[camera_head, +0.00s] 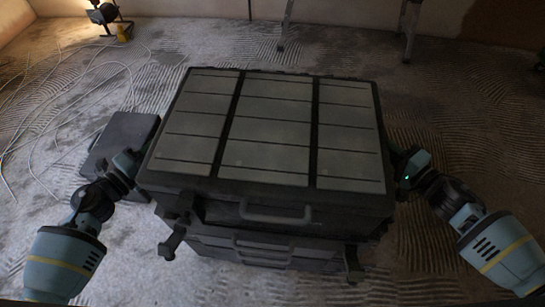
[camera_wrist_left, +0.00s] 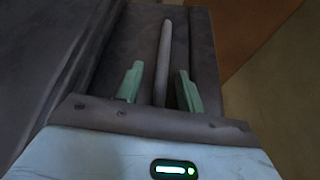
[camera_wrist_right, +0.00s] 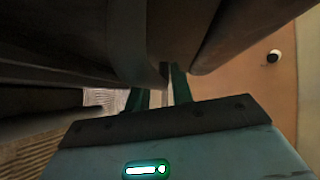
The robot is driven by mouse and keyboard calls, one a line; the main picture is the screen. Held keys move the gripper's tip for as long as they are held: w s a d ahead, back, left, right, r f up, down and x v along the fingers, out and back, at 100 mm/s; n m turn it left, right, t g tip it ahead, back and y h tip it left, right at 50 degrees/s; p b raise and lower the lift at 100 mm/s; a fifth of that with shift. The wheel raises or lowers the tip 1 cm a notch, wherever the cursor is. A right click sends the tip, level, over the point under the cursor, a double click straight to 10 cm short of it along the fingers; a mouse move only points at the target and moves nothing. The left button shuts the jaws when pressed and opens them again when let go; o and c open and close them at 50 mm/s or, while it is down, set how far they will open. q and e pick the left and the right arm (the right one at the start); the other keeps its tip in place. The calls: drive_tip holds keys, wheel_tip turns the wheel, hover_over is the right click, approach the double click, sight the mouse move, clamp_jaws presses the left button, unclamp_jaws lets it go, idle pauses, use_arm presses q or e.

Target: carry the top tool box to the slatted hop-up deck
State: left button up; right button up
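The top tool box (camera_head: 270,188) is a wide dark box with a grey panelled lid and a front handle, in the middle of the head view. It sits on top of other dark boxes (camera_head: 262,250). My left gripper (camera_head: 137,163) is at its left side. In the left wrist view its fingers (camera_wrist_left: 158,88) stand open on either side of a grey bar, with gaps. My right gripper (camera_head: 402,162) is at the right side. In the right wrist view its fingers (camera_wrist_right: 160,92) look apart, with a narrow dark bar between them. No slatted deck surface shows.
Metal legs (camera_head: 410,30) stand at the top edge; what they carry is cut off. A flat dark case (camera_head: 122,135) lies on the floor at left. Loose pale cable (camera_head: 70,75) and a lit lamp (camera_head: 103,12) are at upper left. Floor right of the stack is clear.

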use_arm(q)
drive_tip(key=shift+c, duration=0.4)
use_arm(e)
drive_tip(key=shift+c, duration=0.3)
use_arm(q)
drive_tip(key=c, duration=0.5)
use_arm(e)
clamp_jaws()
use_arm(q)
clamp_jaws()
drive_tip(key=shift+f, duration=0.1)
drive_tip(key=shift+r, duration=0.25)
use_arm(e)
drive_tip(key=shift+r, duration=0.2)
